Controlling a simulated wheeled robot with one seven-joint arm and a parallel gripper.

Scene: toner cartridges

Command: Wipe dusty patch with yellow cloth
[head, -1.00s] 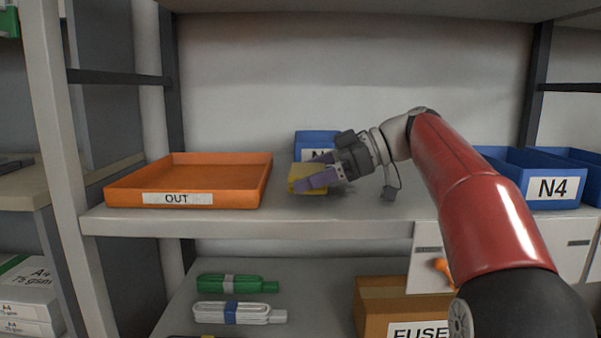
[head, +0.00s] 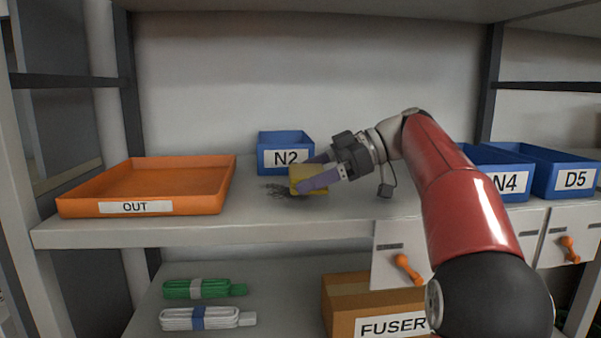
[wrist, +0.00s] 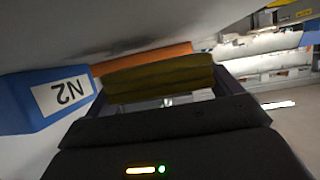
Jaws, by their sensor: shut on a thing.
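The yellow cloth (head: 307,176) is a folded block held in my gripper (head: 314,173), whose purple fingers are shut on it. It is low over the upper shelf; I cannot tell whether it presses on the surface. In the wrist view the cloth (wrist: 160,76) looks dark olive and spans the space ahead of the gripper. The dusty patch (head: 278,189) shows as grey scribbly marks on the shelf just left of the cloth. Part of it may be hidden under the cloth.
The orange OUT tray (head: 150,185) stands left of the patch. The blue N2 bin (head: 285,150) stands close behind the cloth; it also shows in the wrist view (wrist: 40,100). The shelf's front edge is near.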

